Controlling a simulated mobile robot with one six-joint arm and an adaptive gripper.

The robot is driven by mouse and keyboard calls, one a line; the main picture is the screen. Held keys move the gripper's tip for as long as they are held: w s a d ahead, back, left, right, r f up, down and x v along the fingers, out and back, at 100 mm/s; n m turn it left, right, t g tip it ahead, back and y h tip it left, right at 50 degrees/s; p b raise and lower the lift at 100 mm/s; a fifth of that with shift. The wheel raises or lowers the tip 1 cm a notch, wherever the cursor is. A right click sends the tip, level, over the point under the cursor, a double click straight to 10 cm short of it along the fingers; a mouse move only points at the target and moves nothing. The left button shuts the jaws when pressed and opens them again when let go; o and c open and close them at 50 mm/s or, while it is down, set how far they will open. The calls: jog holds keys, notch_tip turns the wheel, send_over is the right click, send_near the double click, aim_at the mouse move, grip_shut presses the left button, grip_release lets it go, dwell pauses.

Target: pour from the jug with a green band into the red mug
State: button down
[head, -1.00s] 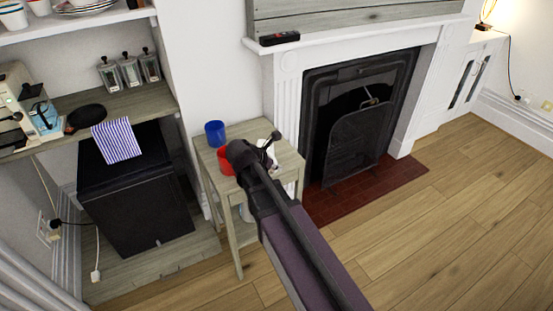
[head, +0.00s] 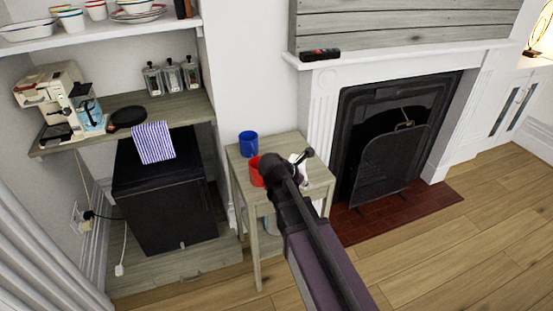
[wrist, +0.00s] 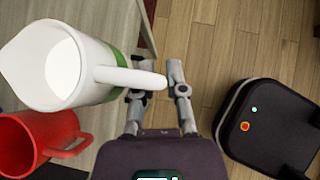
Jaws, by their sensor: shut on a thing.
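The white jug with a green band (wrist: 88,74) fills the left of the wrist view, its open mouth towards the camera. My gripper (wrist: 160,72) is shut on its handle. The red mug (wrist: 40,140) is right beside the jug in the wrist view, its rim partly covered by it; I cannot tell the gap. In the head view the red mug (head: 256,172) stands on the small side table (head: 320,172), partly behind my arm. Only a white bit of the jug (head: 298,159) shows there, and my gripper is mostly hidden. I see no stream of liquid.
A blue mug (head: 248,142) stands at the table's back left corner. A black fridge (head: 165,200) is to the left, under a shelf with a coffee machine (head: 60,100). The fireplace (head: 390,140) is to the right. The wooden floor (head: 450,240) in front is clear.

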jog(key=shift+r, duration=0.1)
jog(key=s+d+r+n+p, duration=0.1)
jog(key=s+d+r+p, duration=0.1)
jog(key=r+p, duration=0.5)
jog(key=s+d+r+t+p, duration=0.1)
jog(key=s+d+r+p, duration=0.1)
jog(key=r+p, duration=0.5)
jog(key=shift+s+n+y, duration=0.4)
jog(key=shift+s, duration=0.1)
jog(key=shift+f, duration=0.15)
dwell(1.1)
